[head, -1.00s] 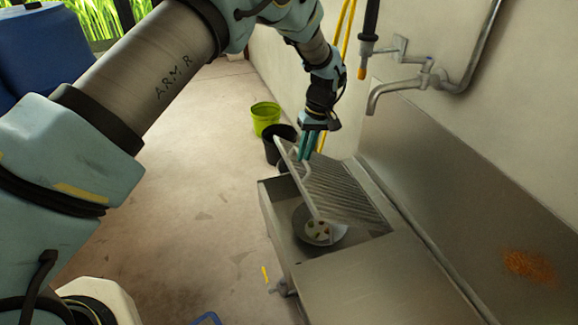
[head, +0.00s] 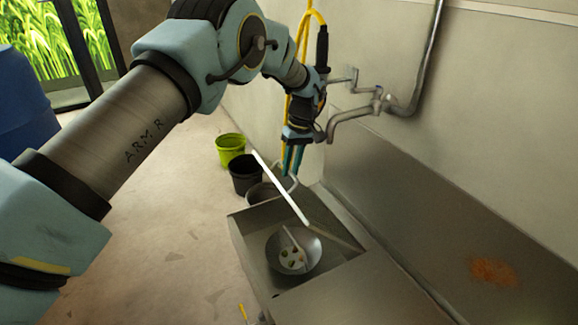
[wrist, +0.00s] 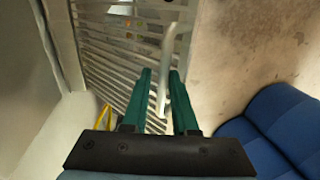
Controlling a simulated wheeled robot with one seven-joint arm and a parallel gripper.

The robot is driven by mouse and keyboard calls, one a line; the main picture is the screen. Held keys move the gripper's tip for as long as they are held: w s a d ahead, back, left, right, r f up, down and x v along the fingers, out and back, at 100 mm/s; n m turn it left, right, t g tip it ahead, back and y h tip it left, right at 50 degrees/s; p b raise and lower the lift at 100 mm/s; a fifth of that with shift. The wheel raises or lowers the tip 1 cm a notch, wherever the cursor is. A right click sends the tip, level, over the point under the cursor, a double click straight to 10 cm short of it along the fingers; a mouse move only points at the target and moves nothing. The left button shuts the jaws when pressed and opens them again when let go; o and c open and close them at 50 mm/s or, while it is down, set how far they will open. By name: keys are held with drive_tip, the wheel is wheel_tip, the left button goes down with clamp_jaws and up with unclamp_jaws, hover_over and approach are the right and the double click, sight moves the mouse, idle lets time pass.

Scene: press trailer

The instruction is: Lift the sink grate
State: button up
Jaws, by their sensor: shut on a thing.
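The sink grate (head: 279,186) is raised above the back of the steel sink basin (head: 248,252). In the head view it shows almost edge-on, as a pale tilted bar. In the wrist view the grate's slats (wrist: 118,58) fill the upper left, with a pale handle (wrist: 165,75) along one side. My gripper (head: 291,170) is shut on this handle. Its green fingers (wrist: 161,84) lie on either side of the handle in the wrist view. The contact itself is partly hidden in the head view.
A round metal bowl (head: 312,246) with a pale, spotted piece sits in the basin. A tap (head: 350,118) juts from the wall near my gripper. A lime bucket (head: 231,148) and dark buckets (head: 246,176) stand behind the sink. The floor at left is clear.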

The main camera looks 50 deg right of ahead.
drive_tip(key=o, duration=0.4)
drive_tip(key=shift+s, duration=0.1)
drive_tip(key=shift+r, duration=0.15)
drive_tip(key=v, duration=1)
drive_tip(key=shift+r, duration=0.25)
